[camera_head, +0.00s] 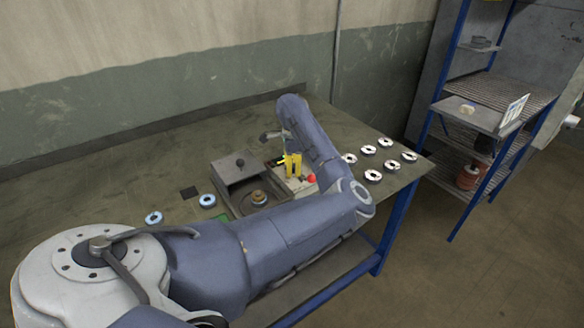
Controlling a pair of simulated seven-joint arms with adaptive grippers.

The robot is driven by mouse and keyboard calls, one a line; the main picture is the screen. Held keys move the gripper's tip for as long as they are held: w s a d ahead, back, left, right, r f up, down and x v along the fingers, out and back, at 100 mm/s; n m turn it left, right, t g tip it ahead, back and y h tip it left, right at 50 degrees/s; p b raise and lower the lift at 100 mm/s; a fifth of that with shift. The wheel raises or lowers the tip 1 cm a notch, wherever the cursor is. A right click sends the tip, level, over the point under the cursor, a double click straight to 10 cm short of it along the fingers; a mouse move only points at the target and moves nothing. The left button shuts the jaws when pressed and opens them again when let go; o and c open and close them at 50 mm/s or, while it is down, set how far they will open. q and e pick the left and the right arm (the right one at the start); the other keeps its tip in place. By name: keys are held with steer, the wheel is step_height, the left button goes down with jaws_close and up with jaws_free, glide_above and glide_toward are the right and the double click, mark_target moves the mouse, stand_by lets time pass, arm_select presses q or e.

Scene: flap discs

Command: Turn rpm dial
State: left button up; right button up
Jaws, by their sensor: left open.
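A small light control box (299,185) with a red button (311,178) stands on the workbench, right of a grey machine. I cannot make out the rpm dial; it is too small or hidden by my left arm. My left arm reaches across the front of the bench and bends back over the box. My left gripper (283,150) is small and partly hidden beside the forearm, above and behind the box. It is open, and I see nothing held in it. A yellow upright part (292,165) shows just below it. My right gripper is out of view.
The grey machine has a raised plate with a black knob (240,162) and a round spindle (259,197). Several flap discs (373,176) lie at the bench's right end. Two bluish discs (207,201) lie left. A blue-framed shelf (490,120) stands right. The back left bench is clear.

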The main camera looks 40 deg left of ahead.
arm_select(q)
steer(key=shift+o, duration=0.2)
jaws_close()
stand_by(0.4)
steer(key=m, duration=1)
steer(key=shift+a+h, duration=0.1)
steer(key=shift+h, duration=0.2)
steer(key=m, duration=0.7)
steer(key=shift+m+h, duration=0.3)
steer(key=m, duration=0.5)
steer(key=shift+m, duration=0.4)
steer(key=shift+r+m, duration=0.1)
steer(key=shift+m, duration=0.2)
